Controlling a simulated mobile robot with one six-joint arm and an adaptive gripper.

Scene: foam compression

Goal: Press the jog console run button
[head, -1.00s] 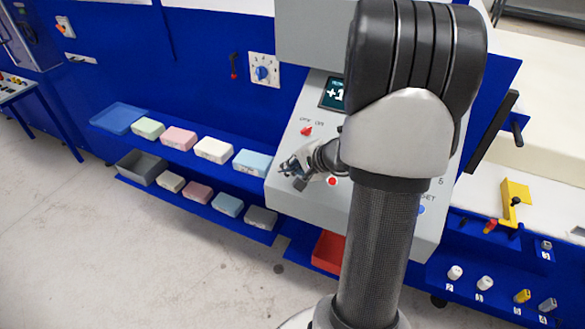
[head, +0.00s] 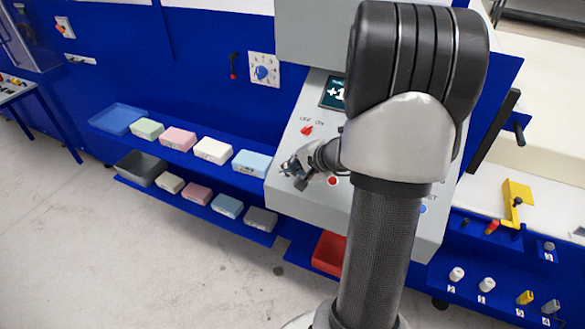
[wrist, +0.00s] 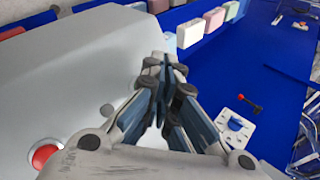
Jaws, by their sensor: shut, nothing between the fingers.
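The grey jog console (head: 290,190) has a sloped face with a dark display (head: 334,93), a red OFF/ON switch (head: 306,130), a red button (head: 332,181) and a blue button (head: 422,209). My gripper (head: 289,170) is over the console's left edge, left of the red button. In the wrist view, my gripper (wrist: 163,65) is shut and empty, with the grey console face at its left. A red button (wrist: 44,156) shows at lower left there. My arm covers the middle of the console. I cannot make out which button is run; it may be hidden.
Blue shelves (head: 190,146) at the left hold several coloured foam blocks. A rotary dial (head: 263,70) is on the blue wall. A red bin (head: 328,252) is below the console. A yellow bracket (head: 516,203) stands at the right. The floor at front left is clear.

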